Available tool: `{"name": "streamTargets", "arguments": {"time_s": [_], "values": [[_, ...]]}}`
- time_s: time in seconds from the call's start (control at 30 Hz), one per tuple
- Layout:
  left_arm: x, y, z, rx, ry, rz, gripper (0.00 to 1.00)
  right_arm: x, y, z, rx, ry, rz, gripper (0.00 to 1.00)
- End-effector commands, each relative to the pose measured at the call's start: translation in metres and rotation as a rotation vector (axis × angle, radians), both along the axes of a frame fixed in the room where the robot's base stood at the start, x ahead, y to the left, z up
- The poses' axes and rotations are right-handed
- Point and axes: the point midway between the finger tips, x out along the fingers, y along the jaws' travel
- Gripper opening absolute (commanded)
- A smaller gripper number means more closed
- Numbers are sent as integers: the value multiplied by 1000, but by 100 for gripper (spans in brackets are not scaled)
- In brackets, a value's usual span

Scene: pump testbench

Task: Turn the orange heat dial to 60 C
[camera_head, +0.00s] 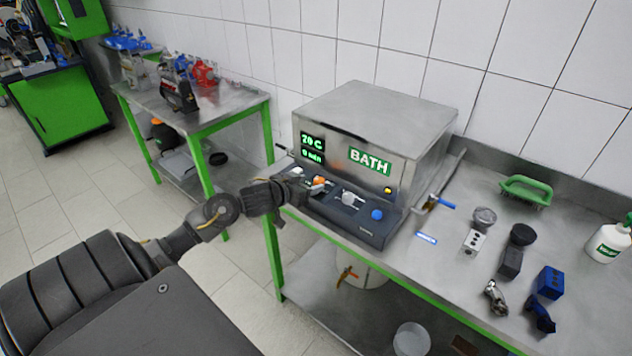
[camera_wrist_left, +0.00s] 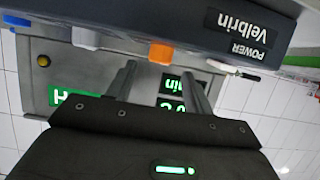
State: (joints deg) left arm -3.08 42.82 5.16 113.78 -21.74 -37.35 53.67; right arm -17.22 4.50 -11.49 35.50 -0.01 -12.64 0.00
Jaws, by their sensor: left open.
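The orange heat dial (camera_head: 319,181) is on the sloped dark control panel of the steel bath unit (camera_head: 375,112). The unit's green display (camera_head: 312,147) reads "70 C", with what looks like "0 min" below. My left gripper (camera_head: 304,179) is at the left end of the panel, close to the dial. In the left wrist view the open left gripper (camera_wrist_left: 158,70) has its two fingers apart. The orange dial (camera_wrist_left: 160,52) shows between and just past the fingertips; I cannot tell whether they touch it. My right gripper is not in view.
A pale knob (camera_head: 349,197) and a blue button (camera_head: 377,214) sit right of the dial. A white switch lever (camera_wrist_left: 236,68) by "POWER" shows in the wrist view.

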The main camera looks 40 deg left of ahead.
Motion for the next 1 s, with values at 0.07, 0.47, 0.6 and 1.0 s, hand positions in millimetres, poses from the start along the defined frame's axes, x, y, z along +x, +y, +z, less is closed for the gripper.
{"name": "streamTargets", "arguments": {"time_s": [0.07,0.47,0.6,1.0], "values": [[14,0,-4,-3,-1,1,52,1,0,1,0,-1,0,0],[40,1,-17,1,0,-1,52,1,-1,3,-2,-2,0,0],[40,0,-17,1,0,-1,52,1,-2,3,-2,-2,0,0],[40,1,-17,1,1,-1,7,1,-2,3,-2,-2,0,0]]}}
